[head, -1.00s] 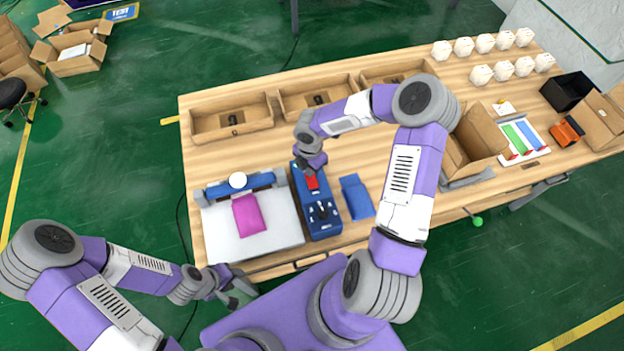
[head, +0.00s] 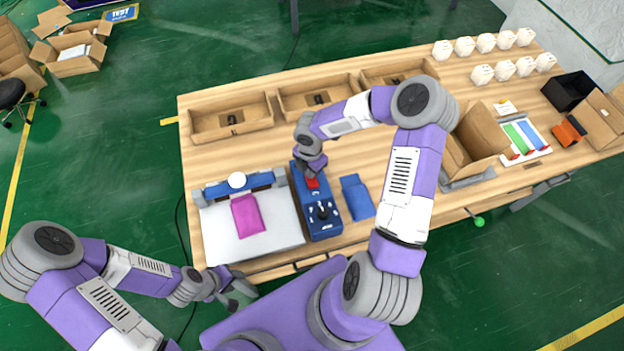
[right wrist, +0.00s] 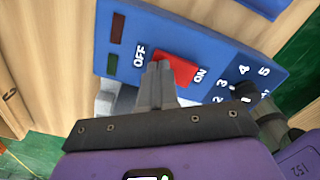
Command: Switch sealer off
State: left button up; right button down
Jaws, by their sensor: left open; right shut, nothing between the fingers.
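The blue sealer control box (head: 322,218) stands on the wooden table, with a red rocker switch (head: 312,183) at its far end. In the right wrist view the red switch (right wrist: 174,70) sits between the printed words OFF, at left, and ON, at right. My right gripper (right wrist: 157,72) is shut and empty, its tips at the OFF-side edge of the switch; whether they touch it I cannot tell. In the head view my right gripper (head: 310,172) is over the switch. My left gripper (head: 246,291) is open and empty off the table's front edge.
The white sealer bed with a pink pouch (head: 248,215) lies left of the box. A blue pouch (head: 357,198) lies to its right. Cardboard trays (head: 230,128) line the back. An open carton (head: 475,140) and white items stand at the right.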

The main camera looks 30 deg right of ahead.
jog(key=shift+r, duration=0.1)
notch_tip(320, 180, up, 7)
jog(key=p, duration=0.6)
dwell(0.4)
